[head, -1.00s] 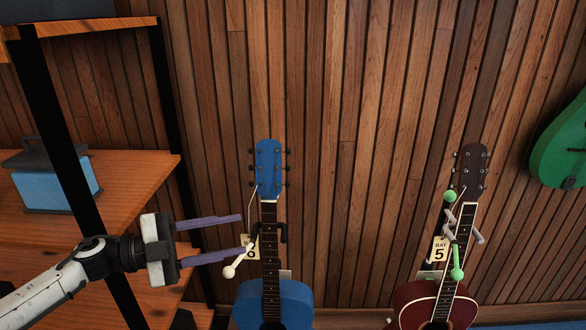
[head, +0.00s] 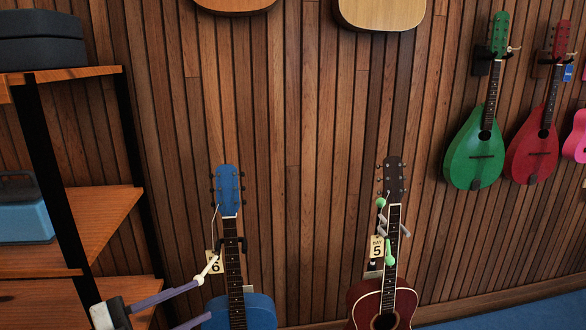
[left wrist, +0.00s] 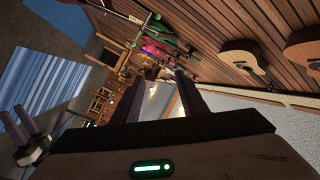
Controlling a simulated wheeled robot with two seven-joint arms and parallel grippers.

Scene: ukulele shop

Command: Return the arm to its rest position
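My left gripper (head: 204,301) is low at the left in the head view, with its two purple fingers apart and nothing visible between them. Its upper fingertip appears close to a cream, ball-ended piece (head: 208,268) beside the blue ukulele (head: 240,309); I cannot tell if they touch. In the left wrist view the same two fingers (left wrist: 157,98) stand apart, also empty. My right gripper (left wrist: 12,112) shows at that view's left edge, its two purple fingers apart and empty. It is not in the head view.
The blue ukulele hangs at tag 6 (head: 215,263). A dark red ukulele (head: 383,303) hangs at tag 5 with a green ball-ended piece (head: 389,252). Wooden shelves (head: 95,218) with a blue case (head: 22,221) stand left. Green (head: 470,162) and red (head: 530,155) instruments hang right.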

